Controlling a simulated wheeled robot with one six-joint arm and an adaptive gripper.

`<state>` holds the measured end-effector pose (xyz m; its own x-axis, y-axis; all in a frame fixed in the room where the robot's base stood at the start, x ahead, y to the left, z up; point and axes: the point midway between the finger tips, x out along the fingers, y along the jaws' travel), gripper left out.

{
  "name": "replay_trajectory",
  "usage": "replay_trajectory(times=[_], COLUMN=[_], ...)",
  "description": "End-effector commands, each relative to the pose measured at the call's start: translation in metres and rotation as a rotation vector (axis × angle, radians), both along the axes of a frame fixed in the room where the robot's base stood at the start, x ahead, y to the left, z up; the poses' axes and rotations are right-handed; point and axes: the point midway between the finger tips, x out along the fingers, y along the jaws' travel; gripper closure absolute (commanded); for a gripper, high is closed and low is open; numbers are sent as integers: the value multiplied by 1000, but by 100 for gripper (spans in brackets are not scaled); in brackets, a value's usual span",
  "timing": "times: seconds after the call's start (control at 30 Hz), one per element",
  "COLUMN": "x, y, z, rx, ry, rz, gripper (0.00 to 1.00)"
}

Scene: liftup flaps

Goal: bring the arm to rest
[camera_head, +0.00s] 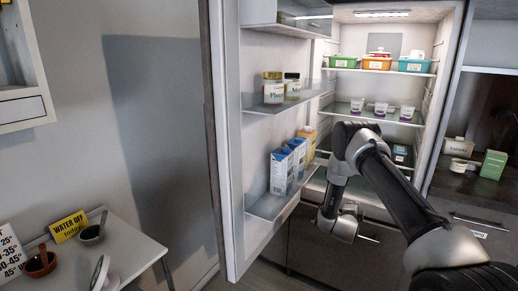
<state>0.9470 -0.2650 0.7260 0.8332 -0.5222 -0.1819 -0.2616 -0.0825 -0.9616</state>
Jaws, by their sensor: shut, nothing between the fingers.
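My arm reaches in from the lower right, bends in front of the open fridge, and folds down. My gripper (350,209) is at its low end, in front of the drawer fronts below the fridge compartment. It is small and partly hidden by the wrist, but looks shut and empty. It appears apart from the fridge door (232,180), which stands wide open to the left.
The door's shelves hold jars (273,88) and cartons (281,170). Fridge shelves hold food tubs (377,62) and small cups (382,109). A side table (130,249) with bowls and signs stands lower left. A counter at right holds boxes (493,164).

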Motion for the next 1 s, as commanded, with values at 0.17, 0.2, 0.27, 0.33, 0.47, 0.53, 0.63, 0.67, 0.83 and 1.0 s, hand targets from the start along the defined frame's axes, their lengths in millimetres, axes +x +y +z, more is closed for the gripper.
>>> replay_trajectory(times=[0.17,0.2,0.27,0.33,0.47,0.53,0.63,0.67,0.83,1.0], x=[-44,-55,-71,-91,-134,-160,-200,-213,-285,-358], y=[34,43,58,76,105,117,128,130,134,130], z=[-90,-97,-97,-86,-33,3,60,76,168,244], rx=[-34,-42,-55,-74,-126,-160,-214,-231,-333,-440], ry=[504,605,744,892,1114,1203,1300,1324,1418,1468], rz=[207,270,374,510,785,925,1107,1157,1390,1537], gripper=[100,100,100,100,100,100,100,100,100,100])
